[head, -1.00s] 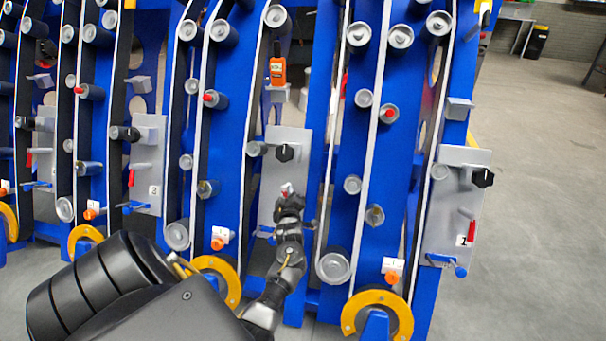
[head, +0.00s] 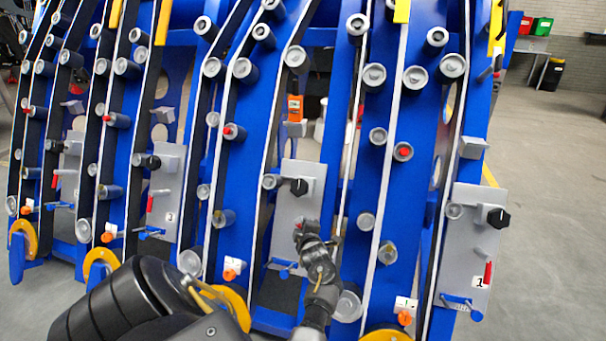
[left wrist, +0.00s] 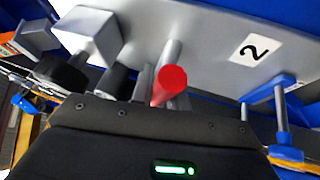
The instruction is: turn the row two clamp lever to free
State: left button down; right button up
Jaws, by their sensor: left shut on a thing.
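The row two panel (head: 305,170) is a grey plate with a black knob (head: 299,186) near its middle. The left wrist view shows this plate (left wrist: 205,30) close up with a label "2" (left wrist: 254,50). The clamp lever's red end (left wrist: 170,84) points toward the camera at the picture's middle, just above the black gripper housing. My left gripper (head: 300,228) is at the panel below the knob, shut on the lever. It hides most of the lever in the head view. The fingers' contact is hard to make out. My right gripper is out of view.
A blue T-handle (left wrist: 279,100) sticks out of the plate beside the label. The row one panel (head: 465,235), with its own red lever (head: 488,272), stands to the right. An orange device (head: 295,108) sits above the row two panel. Open floor (head: 550,200) lies at the right.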

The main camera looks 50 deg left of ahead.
pick_arm(q)
jog(key=c, duration=1.4)
grip_release()
jog(key=shift+o, duration=0.2)
